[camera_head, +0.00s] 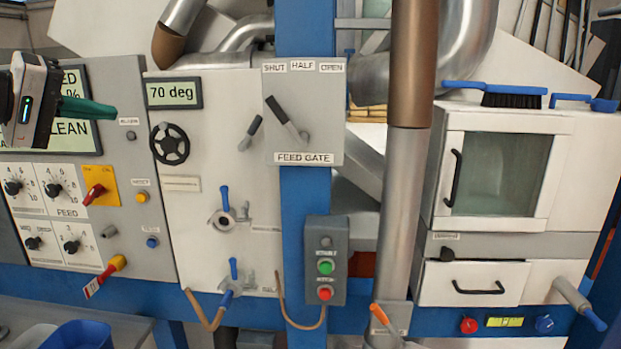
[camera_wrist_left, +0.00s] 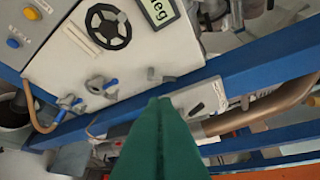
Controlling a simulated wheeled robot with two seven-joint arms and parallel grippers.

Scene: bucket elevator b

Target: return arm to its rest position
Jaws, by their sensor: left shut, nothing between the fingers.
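My left gripper (camera_head: 108,111) comes in from the left edge in the head view, in front of the grey control panel (camera_head: 125,75) and its display. Its green fingers are shut with nothing between them, and they point right. The fingers (camera_wrist_left: 160,105) also show in the left wrist view, closed together and apart from the panels behind. My right gripper is in neither view.
The white panel holds a black handwheel (camera_head: 169,144) and blue-handled valves (camera_head: 226,215). Right of it are the feed gate lever (camera_head: 287,118), a button box (camera_head: 325,262), a vertical pipe (camera_head: 402,200) and a white cabinet (camera_head: 500,122). A blue bin (camera_head: 78,335) stands lower left.

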